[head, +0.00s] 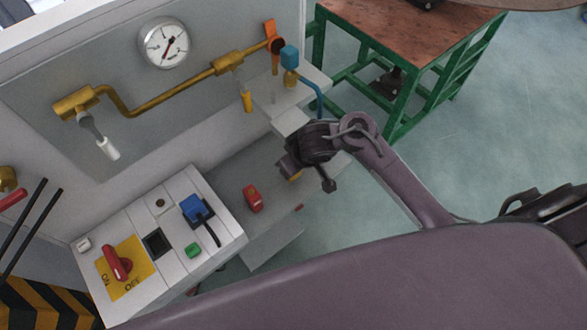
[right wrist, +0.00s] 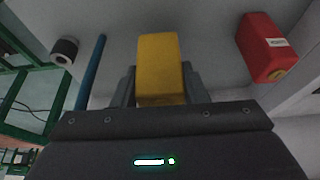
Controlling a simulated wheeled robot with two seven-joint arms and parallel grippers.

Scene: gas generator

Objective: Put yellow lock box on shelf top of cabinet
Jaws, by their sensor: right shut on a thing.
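My right gripper (head: 294,170) reaches in from the right over the grey shelf top (head: 222,172) of the cabinet. It is shut on the yellow lock box (right wrist: 160,62), which sits between the two fingers in the right wrist view. My left gripper is not in view.
A red lock box (head: 252,198) stands on the shelf, left of the gripper. A control panel (head: 180,245) with a red switch is at lower left. A brass pipe and gauge (head: 163,43) are on the back wall. A blue hose (head: 313,98) hangs near the gripper. A green-framed table (head: 410,45) stands behind.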

